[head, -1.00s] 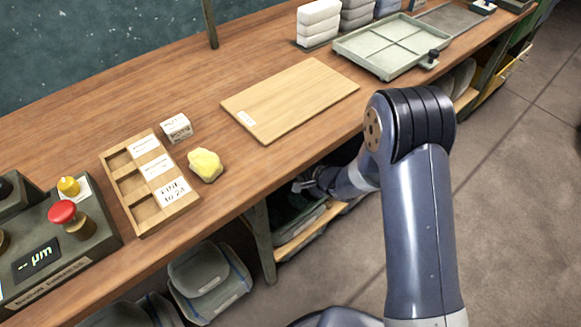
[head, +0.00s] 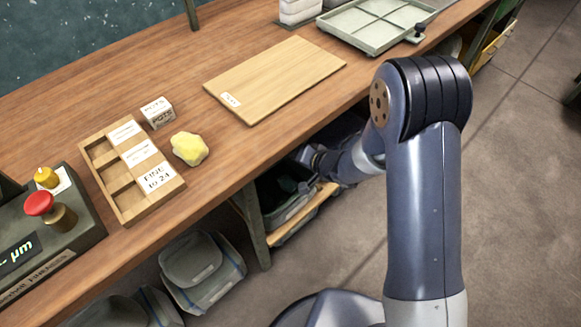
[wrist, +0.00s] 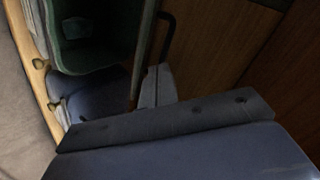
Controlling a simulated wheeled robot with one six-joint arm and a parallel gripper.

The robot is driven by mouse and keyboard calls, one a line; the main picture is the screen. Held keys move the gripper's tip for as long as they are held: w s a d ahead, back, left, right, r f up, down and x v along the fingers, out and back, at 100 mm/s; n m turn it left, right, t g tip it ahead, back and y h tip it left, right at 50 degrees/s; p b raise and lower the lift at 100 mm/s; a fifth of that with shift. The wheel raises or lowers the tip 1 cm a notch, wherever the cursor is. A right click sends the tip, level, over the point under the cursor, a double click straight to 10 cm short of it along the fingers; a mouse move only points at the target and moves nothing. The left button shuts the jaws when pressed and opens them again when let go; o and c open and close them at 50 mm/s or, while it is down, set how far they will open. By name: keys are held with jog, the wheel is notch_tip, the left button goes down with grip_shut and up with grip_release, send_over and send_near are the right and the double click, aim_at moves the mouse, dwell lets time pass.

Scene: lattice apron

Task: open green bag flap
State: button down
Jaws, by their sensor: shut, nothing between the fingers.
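The green bag (wrist: 100,57) is at the upper left of the wrist view, and I look into its dark green inside. A narrow green edge, which may be the raised flap (wrist: 146,40), stands along its right side with a dark curved loop beside it. In the head view the bag (head: 285,190) sits on the shelf below the worktop, its top looking open. My gripper (wrist: 155,85) is shut and empty just right of the bag; I cannot tell whether it touches the flap. In the head view my gripper (head: 305,155) is partly under the worktop edge.
The wooden worktop (head: 240,140) overhangs the shelf. A wooden shelf rail (head: 300,215) runs along the bag's front. Another grey-green bag (head: 195,265) lies lower left. A wooden panel (wrist: 215,40) closes in the right side. The floor at right is clear.

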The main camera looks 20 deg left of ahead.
jog(key=s+d+f+m+y+b, duration=0.1)
jog(key=s+d+f+m+b, duration=0.2)
jog(key=m+b, duration=0.75)
jog(key=d+f+m+b, duration=0.45)
jog(key=m+b, duration=0.25)
jog(key=m, duration=0.7)
jog(key=w+a+b, duration=0.1)
jog(key=w+a, duration=0.3)
jog(key=a, duration=0.6)
jog(key=shift+w+f+t, duration=0.2)
jog(key=shift+t, duration=0.1)
